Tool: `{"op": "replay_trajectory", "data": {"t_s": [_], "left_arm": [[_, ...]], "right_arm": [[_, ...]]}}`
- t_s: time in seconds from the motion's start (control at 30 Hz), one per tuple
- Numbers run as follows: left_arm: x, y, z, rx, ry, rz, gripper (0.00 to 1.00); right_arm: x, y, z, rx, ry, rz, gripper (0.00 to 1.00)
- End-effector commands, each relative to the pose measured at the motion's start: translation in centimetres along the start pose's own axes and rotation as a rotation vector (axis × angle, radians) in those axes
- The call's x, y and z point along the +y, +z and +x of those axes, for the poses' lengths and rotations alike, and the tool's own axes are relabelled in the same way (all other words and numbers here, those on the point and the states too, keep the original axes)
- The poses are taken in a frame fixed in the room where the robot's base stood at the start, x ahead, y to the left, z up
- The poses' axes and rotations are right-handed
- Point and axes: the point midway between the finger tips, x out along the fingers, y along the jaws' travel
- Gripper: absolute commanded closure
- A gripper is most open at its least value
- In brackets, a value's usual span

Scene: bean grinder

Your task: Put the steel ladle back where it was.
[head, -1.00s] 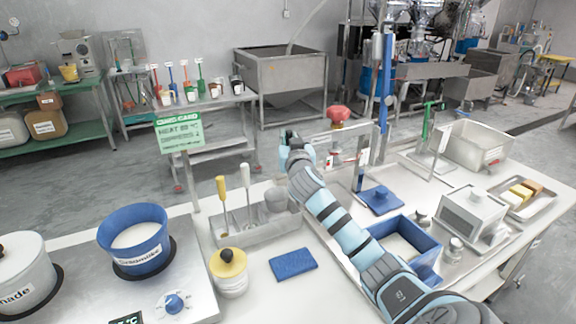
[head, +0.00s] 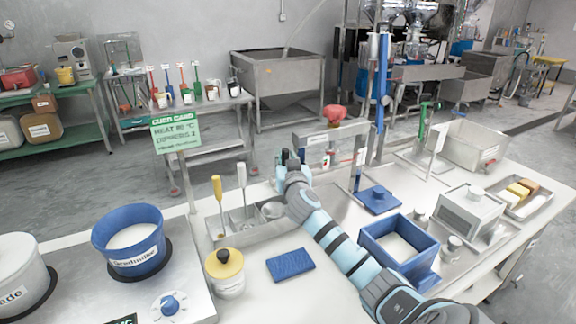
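My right gripper (head: 292,160) is above the far right end of a grey tray (head: 228,240), with my forearm reaching in from the lower right. Its fingers point away from me, so I cannot tell whether they are open or shut on something. A rounded steel piece (head: 272,210) shows at the right end of the tray, just below the gripper. It may be the ladle's bowl, but no handle is clear. A yellow-handled tool (head: 218,190) and a white-handled tool (head: 242,178) stand in the same tray. My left gripper is out of view.
A blue pot (head: 128,243) stands on the hotplate at left. A steel frame (head: 335,133) with a red knob stands behind the gripper. A blue square container (head: 400,246) is at right.

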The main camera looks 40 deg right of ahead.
Motion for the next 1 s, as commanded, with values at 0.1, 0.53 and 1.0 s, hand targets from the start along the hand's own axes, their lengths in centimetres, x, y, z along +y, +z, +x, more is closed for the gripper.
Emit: {"op": "replay_trajectory", "data": {"t_s": [0.1,0.53,1.0], "left_arm": [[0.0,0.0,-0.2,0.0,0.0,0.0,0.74],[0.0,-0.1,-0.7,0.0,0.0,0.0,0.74],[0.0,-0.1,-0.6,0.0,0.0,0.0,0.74]], "right_arm": [[0.0,0.0,-1.8,0.0,-0.001,-0.003,0.75],[0.0,-0.1,-11.1,-0.001,-0.001,0.0,0.75],[0.0,0.0,-11.4,0.0,0.0,0.001,0.75]]}}
